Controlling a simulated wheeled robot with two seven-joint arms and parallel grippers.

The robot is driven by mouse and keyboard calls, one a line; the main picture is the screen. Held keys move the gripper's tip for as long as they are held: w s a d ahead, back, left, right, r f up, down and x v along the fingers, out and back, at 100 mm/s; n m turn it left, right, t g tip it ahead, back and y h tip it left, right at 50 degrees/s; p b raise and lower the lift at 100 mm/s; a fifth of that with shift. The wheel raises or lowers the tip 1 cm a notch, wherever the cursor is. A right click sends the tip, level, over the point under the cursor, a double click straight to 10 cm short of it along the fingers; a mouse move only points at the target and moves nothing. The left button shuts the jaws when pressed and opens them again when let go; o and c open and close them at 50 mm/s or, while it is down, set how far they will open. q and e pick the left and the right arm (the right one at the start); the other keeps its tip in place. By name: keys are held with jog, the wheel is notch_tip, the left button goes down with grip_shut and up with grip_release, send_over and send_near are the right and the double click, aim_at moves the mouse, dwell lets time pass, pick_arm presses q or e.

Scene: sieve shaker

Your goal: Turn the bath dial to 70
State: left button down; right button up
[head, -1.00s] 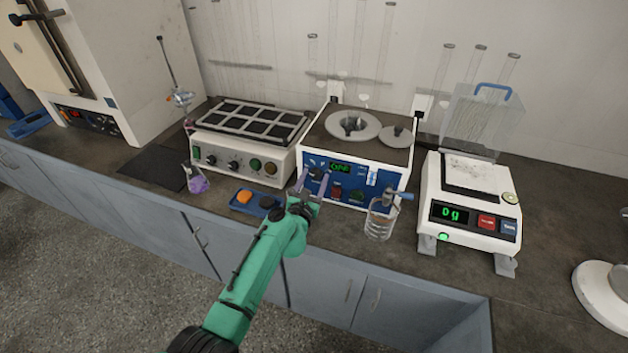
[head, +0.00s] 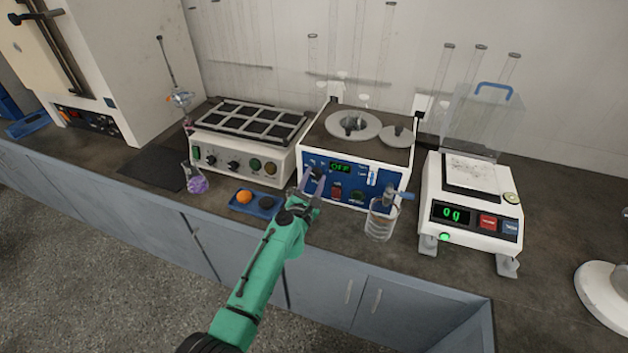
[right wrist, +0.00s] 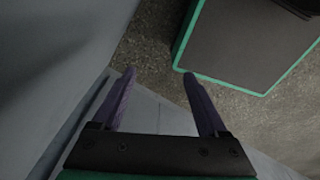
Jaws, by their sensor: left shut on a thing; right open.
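The bath (head: 355,137) is a white box with a dark top, a round lidded opening and a blue front panel. Its green display (head: 340,167) reads OFF. The dark dial (head: 318,173) is at the left of that panel, partly hidden by my fingers. My left gripper (head: 313,182) reaches up to it from the front and is shut on it; the dial's pointer and scale are too small to read. My right gripper (right wrist: 158,73) is open and empty in the right wrist view, above the floor by the cabinet front.
A glass beaker (head: 381,221) stands close by at the bath's front right. A blue tray (head: 257,203) with an orange and a dark round piece lies left of my gripper. A shaker-like block unit (head: 245,140) is on the left, a balance (head: 470,205) on the right.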

pick_arm(q)
jog(key=shift+f+m, duration=0.1)
jog(key=shift+m, duration=1.2)
jog(key=shift+b, duration=0.3)
jog(key=shift+c, duration=2.1)
grip_release()
jog(key=p+v, duration=0.2)
jog(key=v, duration=1.2)
jog(key=shift+s+a, duration=0.2)
jog(key=shift+s, duration=0.1)
